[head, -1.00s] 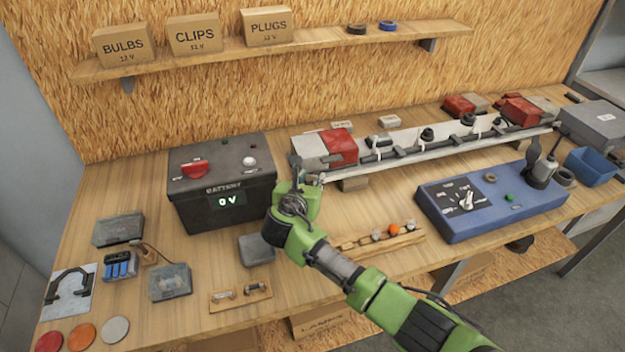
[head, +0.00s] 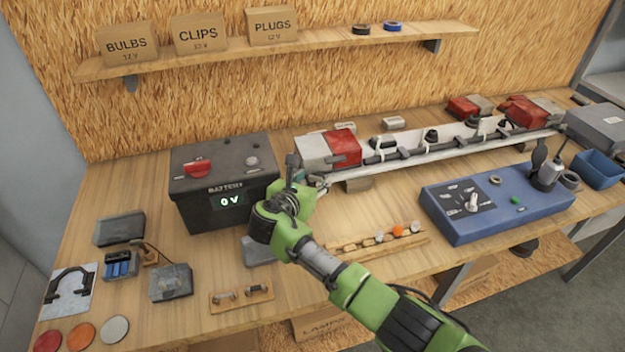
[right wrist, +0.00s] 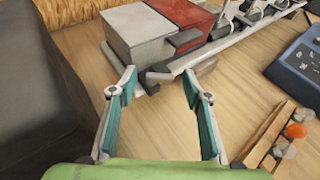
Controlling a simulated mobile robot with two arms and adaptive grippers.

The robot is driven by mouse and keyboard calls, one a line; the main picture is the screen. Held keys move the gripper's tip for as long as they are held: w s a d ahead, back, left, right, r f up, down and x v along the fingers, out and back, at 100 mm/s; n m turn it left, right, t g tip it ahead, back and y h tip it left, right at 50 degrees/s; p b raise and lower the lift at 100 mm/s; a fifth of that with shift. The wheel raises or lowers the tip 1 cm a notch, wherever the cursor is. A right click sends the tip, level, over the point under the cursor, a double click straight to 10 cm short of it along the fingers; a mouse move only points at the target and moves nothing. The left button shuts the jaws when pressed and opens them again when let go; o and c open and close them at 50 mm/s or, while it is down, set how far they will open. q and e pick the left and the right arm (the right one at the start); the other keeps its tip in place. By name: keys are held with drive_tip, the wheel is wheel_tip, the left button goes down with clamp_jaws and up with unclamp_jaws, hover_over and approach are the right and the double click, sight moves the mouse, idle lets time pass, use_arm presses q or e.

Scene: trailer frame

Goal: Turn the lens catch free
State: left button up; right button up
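The left lamp, with a white half and a red lens half (head: 343,142), sits at the left end of the pale trailer bar. It also shows at the top of the right wrist view (right wrist: 178,22). A dark lever-like piece (right wrist: 186,38) lies against the lamp's front face; I take it for the lens catch. A second dark hooked part (right wrist: 158,77) sits at the bar's end. My right gripper (head: 294,172) is just left of the lamp, in front of the battery box. In the right wrist view its teal-padded fingers (right wrist: 161,92) are apart and empty, short of the lamp. My left gripper is out of view.
The black battery box (head: 222,180), reading 0 V, stands close left of my right gripper. A bulb rack (head: 375,245) lies to the right on the bench. The blue tester (head: 495,205) stands farther right.

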drive_tip(key=shift+s, duration=0.1)
drive_tip(key=v, duration=0.7)
drive_tip(key=shift+s+a, duration=0.1)
